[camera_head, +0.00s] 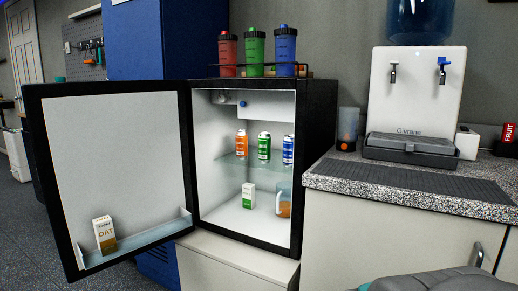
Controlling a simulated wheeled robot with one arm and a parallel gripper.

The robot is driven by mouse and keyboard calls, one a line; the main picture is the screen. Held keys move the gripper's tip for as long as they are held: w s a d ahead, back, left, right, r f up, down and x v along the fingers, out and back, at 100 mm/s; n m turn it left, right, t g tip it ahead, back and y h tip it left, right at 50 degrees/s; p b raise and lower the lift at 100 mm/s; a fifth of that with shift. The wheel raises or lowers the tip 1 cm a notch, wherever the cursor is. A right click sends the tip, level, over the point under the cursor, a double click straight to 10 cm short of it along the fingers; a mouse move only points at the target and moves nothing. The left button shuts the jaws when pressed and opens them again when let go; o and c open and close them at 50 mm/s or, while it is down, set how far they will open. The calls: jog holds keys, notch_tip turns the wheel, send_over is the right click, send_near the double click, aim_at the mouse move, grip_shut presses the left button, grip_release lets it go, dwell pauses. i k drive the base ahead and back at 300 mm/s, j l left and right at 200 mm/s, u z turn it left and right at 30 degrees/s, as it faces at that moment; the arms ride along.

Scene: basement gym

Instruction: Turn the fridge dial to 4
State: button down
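The small black fridge (317,150) stands with its door (115,130) swung wide open to the left. Inside, at the top, a white box-like housing (270,106) hangs under the ceiling. A small blue round knob (242,104), which looks like the dial, sits at the left end of this housing. A greyish round fitting (218,97) is to its left in the upper corner. Numbers and the dial's setting are too small to read. My gripper is not in view. A grey part at the bottom right looks like my arm, apart from the fridge.
Orange, green and blue cans (264,147) stand on the glass shelf (228,163); a carton (248,196) and a jug (284,200) are below. An oat carton (104,235) stands in the door bin. Bottles (256,52) stand on top. A counter (400,187) with a water dispenser (415,98) is at right.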

aim_at(222, 98)
jog(key=i+j, duration=0.45)
jog(key=i+j+u, duration=0.1)
jog(key=i+j, duration=0.3)
jog(key=i, duration=0.15)
